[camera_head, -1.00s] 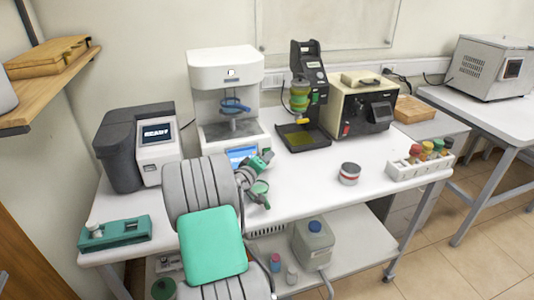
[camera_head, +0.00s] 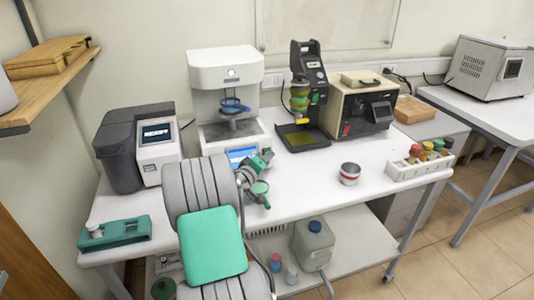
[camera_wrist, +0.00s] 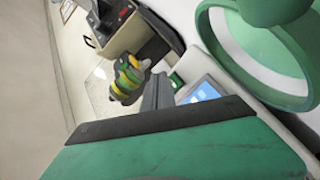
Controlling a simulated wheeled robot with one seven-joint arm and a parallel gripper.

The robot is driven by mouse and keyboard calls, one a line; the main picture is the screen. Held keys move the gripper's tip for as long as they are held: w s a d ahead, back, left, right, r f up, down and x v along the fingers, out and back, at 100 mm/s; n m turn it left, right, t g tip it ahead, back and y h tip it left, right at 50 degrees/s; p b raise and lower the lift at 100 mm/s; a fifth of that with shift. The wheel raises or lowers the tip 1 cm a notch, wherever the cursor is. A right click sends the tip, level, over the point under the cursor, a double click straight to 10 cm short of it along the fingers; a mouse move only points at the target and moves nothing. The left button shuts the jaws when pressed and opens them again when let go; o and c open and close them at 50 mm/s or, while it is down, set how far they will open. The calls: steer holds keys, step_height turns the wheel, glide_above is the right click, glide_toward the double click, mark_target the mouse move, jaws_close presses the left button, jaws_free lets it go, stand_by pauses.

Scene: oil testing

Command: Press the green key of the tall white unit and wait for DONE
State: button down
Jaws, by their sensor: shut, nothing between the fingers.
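The tall white unit (camera_head: 226,65) stands at the back of the bench, with a blue ring-shaped part in its bay. A lit blue screen (camera_head: 241,156) is on its front base, partly behind my arm. In the wrist view the screen (camera_wrist: 203,89) shows pale blocks too small to read, and a small green key (camera_wrist: 176,80) sits beside it. My gripper (camera_wrist: 160,86) is shut and empty, its fingertips close to the key. I cannot tell whether they touch it. In the head view my gripper (camera_head: 265,157) is in front of the unit's base.
A dark grey analyser (camera_head: 158,150) showing READY stands left. A black stand (camera_head: 308,90) with green and yellow parts and a beige box (camera_head: 360,100) are right. A small tin (camera_head: 349,174) and a bottle rack (camera_head: 415,168) are farther right.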

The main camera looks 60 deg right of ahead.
steer(key=shift+w, duration=0.1)
steer(key=shift+w+d+f+b, duration=0.1)
steer(key=shift+w+d+b, duration=0.1)
steer(key=shift+d+b, duration=0.15)
steer(key=shift+w+d+f+b, duration=0.1)
steer(key=shift+w+d+b, duration=0.15)
steer(key=shift+w+b, duration=0.05)
stand_by(0.7)
steer(key=shift+s+a, duration=0.1)
steer(key=shift+s+a+r, duration=0.25)
steer(key=shift+s+a, duration=0.2)
steer(key=shift+a, duration=0.1)
steer(key=shift+s+a+r+p, duration=0.3)
steer(key=shift+s+a, duration=0.55)
steer(key=shift+s, duration=0.05)
steer(key=shift+s+a+r+p, duration=0.3)
steer(key=shift+s+a, duration=0.5)
steer(key=shift+s, duration=0.05)
